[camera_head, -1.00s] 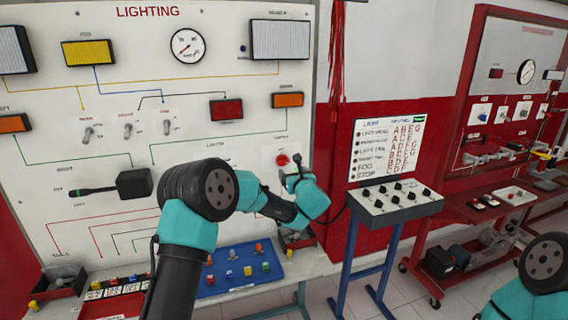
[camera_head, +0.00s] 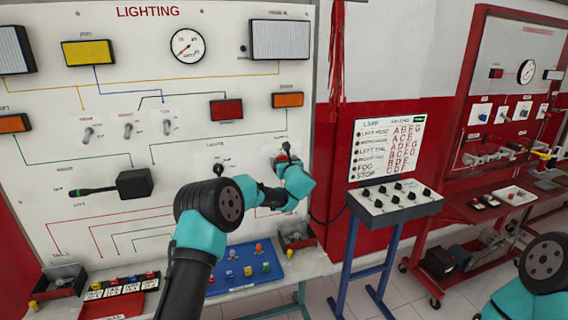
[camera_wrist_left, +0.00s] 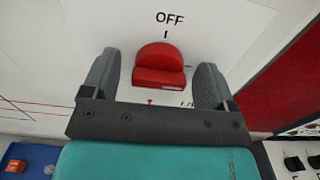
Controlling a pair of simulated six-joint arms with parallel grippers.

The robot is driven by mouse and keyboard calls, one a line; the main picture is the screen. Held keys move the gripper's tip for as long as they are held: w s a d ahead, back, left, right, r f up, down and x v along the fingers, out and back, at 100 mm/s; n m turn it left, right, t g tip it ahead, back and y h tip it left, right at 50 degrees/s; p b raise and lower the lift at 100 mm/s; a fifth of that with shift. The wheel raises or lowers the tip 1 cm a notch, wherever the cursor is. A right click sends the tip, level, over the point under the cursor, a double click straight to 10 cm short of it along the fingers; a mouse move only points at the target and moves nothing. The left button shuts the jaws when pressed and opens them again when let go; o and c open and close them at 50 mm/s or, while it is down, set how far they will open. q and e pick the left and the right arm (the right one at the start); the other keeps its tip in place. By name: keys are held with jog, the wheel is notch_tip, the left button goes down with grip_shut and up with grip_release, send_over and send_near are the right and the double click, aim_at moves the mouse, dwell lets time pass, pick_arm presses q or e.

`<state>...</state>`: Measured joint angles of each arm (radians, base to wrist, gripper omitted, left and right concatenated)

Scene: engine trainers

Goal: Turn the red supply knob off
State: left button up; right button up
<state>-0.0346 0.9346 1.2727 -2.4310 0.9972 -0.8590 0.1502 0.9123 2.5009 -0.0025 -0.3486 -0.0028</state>
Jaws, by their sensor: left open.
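The red supply knob (camera_wrist_left: 160,60) is on the white lighting board, under a printed OFF label with a short tick. In the left wrist view it sits between the two grey fingers of my left gripper (camera_wrist_left: 160,66). The fingers are spread, with a visible gap on each side of the knob. In the head view my left gripper (camera_head: 287,156) is at the board's right side and largely covers the knob. My right gripper is out of view; only part of my right arm shows at the lower right.
The lighting board (camera_head: 60,215) carries lamps, toggle switches, a gauge (camera_head: 187,46) and a black lever switch (camera_head: 133,183). A blue tray (camera_head: 225,286) with small parts lies below it. A lamp console (camera_head: 395,203) on blue legs stands to the right, before a red wall.

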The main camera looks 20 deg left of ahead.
pick_arm(q)
jog(key=c, duration=0.9)
jog(key=shift+n, duration=0.4)
jog(key=n, duration=0.3)
jog(key=shift+a+n, duration=0.1)
jog(key=shift+n, duration=0.2)
jog(key=n, duration=0.4)
jog(key=shift+s+f, duration=0.1)
jog(key=n, duration=0.5)
jog(key=shift+a, duration=0.1)
jog(key=n, duration=0.4)
jog(key=shift+f, duration=0.15)
jog(key=shift+n, duration=0.4)
